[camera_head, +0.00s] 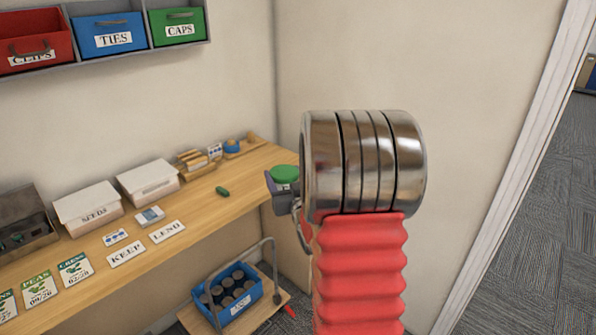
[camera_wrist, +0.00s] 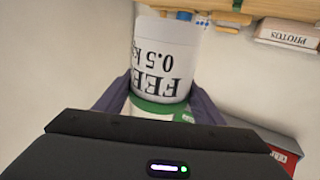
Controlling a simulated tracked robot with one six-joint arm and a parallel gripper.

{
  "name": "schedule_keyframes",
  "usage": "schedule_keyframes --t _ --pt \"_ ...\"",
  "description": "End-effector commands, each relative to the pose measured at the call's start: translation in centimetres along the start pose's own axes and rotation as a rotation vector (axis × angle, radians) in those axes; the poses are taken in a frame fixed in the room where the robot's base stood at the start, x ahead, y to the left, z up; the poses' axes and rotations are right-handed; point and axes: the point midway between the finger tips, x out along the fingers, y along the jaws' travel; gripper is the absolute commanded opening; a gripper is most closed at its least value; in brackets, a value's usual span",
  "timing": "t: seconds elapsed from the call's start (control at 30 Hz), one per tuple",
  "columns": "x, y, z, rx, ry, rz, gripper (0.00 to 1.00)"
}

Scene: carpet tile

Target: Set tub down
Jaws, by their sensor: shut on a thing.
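The tub is white with a green lid (camera_head: 285,172) and black lettering reading FEED 0.5 kg. In the wrist view the tub (camera_wrist: 165,55) appears upside down, lid toward the bottom of the picture. My gripper (camera_head: 281,190) is shut on it; the purple-grey fingers (camera_wrist: 160,102) lie on both sides near the lid. In the head view the lid is on top, and my arm and gripper hide most of the body. The tub is in front of the bench's right end; I cannot tell whether it touches anything.
The wooden bench (camera_head: 200,205) holds white boxes (camera_head: 147,181), seed packets, KEEP and LEND cards (camera_head: 126,253) and a small green object (camera_head: 222,191). Red, blue and green bins hang above (camera_head: 109,35). A blue crate (camera_head: 230,291) of round dark items stands below. A wall is at the right.

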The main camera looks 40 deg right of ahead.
Motion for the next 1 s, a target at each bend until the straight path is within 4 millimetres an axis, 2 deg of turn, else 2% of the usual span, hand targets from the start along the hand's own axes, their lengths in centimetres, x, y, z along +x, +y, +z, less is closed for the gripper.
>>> schedule_keyframes --t 0.03,0.47,0.9,1.0 --pt "0.0 -1.6 0.4 0.002 0.001 -0.015 0.24" --pt "-1.9 -15.5 4.4 0.002 -0.006 -0.139 0.24" --pt "-6.7 -29.7 7.8 -0.008 -0.010 -0.324 0.24" --pt "-7.8 -32.2 8.3 -0.009 -0.011 -0.364 0.24"
